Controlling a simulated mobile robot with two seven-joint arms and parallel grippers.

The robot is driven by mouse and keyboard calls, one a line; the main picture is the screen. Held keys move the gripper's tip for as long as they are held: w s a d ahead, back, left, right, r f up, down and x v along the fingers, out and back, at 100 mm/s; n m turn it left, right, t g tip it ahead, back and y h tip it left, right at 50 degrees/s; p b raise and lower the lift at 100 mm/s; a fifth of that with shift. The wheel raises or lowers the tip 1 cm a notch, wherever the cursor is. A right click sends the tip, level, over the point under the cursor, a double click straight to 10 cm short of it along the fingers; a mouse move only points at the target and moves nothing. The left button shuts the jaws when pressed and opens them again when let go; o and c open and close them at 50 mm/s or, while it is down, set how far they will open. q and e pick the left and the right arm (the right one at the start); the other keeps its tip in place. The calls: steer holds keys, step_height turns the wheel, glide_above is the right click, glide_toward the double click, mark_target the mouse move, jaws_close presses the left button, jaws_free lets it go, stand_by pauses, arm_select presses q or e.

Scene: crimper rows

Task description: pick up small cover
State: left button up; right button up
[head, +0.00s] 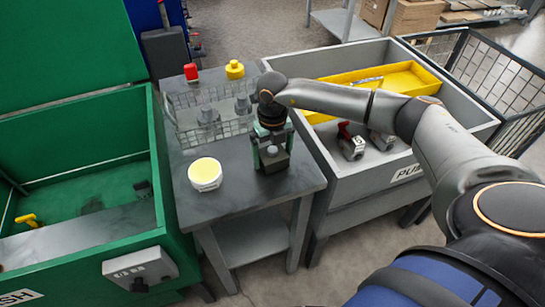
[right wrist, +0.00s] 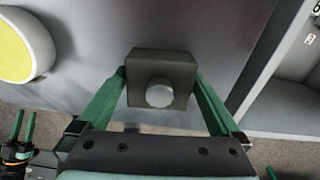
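The small cover seems to be the dark grey square block with a round light-grey knob; it is on or just above the grey table in the head view (head: 275,158), and in the right wrist view (right wrist: 140,64) it sits between my fingers. My right gripper (head: 273,150) points down over it, with one green finger on each side. In the right wrist view the fingertips (right wrist: 160,75) appear at the block's two side faces. Whether they press on it or leave a thin gap cannot be told.
On the same table stand a round white tub with a yellow top (head: 205,174), a wire basket (head: 184,126) with grey parts, a red piece (head: 191,72) and a yellow piece (head: 234,69). A green bin (head: 84,107) is left; a grey bin (head: 316,140) with a yellow tray (head: 422,80) is right.

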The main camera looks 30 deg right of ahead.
steer(key=c, duration=1.5)
steer(key=shift+r, duration=0.1)
steer(key=shift+r, duration=0.15)
